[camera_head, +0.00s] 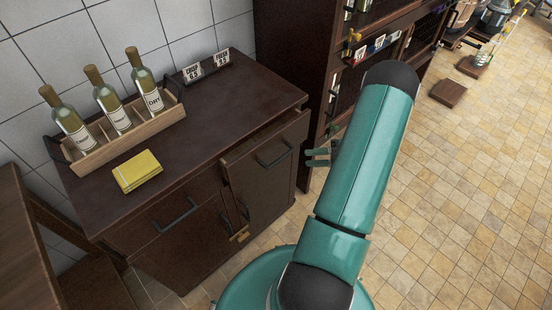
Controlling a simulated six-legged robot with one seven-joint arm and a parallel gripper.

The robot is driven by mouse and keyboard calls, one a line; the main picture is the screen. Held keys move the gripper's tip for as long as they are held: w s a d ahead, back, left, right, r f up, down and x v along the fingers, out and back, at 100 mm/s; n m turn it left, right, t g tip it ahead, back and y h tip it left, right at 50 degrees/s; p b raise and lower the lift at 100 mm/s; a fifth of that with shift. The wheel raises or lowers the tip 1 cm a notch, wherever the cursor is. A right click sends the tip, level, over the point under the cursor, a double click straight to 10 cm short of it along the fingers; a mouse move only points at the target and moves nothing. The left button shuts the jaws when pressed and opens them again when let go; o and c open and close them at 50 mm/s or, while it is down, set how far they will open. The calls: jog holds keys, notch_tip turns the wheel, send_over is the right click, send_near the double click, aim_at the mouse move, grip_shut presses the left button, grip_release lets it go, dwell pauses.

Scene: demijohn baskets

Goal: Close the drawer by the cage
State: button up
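A dark wooden cabinet (215,95) stands against the tiled wall. Its right drawer (262,141) is pulled partly out, with its upper edge showing beyond the countertop. A dark bar handle (275,157) is on its front. The left drawer, with its own handle (176,216), looks flush with the cabinet. My gripper (317,158) is just right of the open drawer, with a visible gap between them in the picture. Only the teal finger ends show beside my arm; the rest is hidden, and how far apart they are is unclear.
A wooden rack (118,137) with three bottles, a yellow cloth (138,171) and small signs (205,66) sit on the countertop. The tiled floor (460,200) at right is mostly clear.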

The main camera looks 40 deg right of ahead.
aim_at(282, 160)
jog(key=x, duration=1.1)
jog(key=shift+w+a+f, duration=0.1)
jog(key=shift+w+a, duration=0.1)
jog(key=shift+c, duration=0.4)
grip_shut()
